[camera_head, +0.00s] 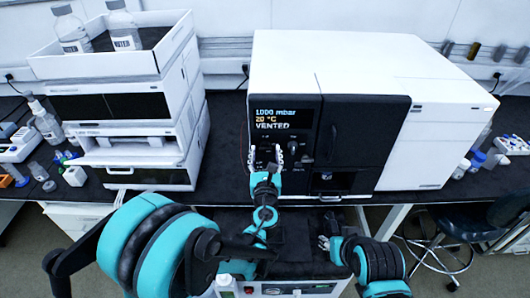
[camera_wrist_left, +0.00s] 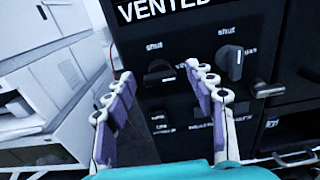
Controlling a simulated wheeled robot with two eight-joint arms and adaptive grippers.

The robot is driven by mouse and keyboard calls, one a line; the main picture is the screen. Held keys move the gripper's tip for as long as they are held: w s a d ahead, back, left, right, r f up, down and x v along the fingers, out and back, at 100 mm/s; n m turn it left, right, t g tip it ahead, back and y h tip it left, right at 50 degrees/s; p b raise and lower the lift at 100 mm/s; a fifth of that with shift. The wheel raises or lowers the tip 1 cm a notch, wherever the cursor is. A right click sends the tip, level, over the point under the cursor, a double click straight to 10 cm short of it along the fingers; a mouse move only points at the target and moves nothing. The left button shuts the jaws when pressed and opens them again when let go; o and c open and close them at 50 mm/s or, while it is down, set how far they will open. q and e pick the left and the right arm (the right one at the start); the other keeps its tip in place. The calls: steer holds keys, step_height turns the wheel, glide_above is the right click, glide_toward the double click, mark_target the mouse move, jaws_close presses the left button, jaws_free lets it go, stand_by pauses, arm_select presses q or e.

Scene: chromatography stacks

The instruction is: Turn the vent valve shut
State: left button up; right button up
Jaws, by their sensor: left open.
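The black instrument panel (camera_head: 349,130) reads 1000 mbar, 20 °C and VENTED in the head view. In the left wrist view two dark knobs sit under "shut" labels. The left knob (camera_wrist_left: 160,73) has its bar lying level, crosswise to its label. The right knob (camera_wrist_left: 235,62) has its bar upright. The lettering naming the left knob is too blurred to read. My left gripper (camera_head: 266,155) is open in front of the panel, its fingertips either side of the left knob; contact is not clear. My right gripper (camera_head: 323,242) is low, below the bench edge, its jaws too small to judge.
A stack of white modules (camera_head: 130,150) with bottles in a top tray (camera_head: 165,62) stands left of the instrument. A white side cabinet (camera_head: 432,147) adjoins the panel on the right. Small vials and bottles stand at both bench ends. A dark stool (camera_head: 470,220) is at right.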

arm_select(q)
steer(key=shift+w, duration=0.45)
steer(key=c, duration=1.2)
steer(key=shift+o, duration=0.2)
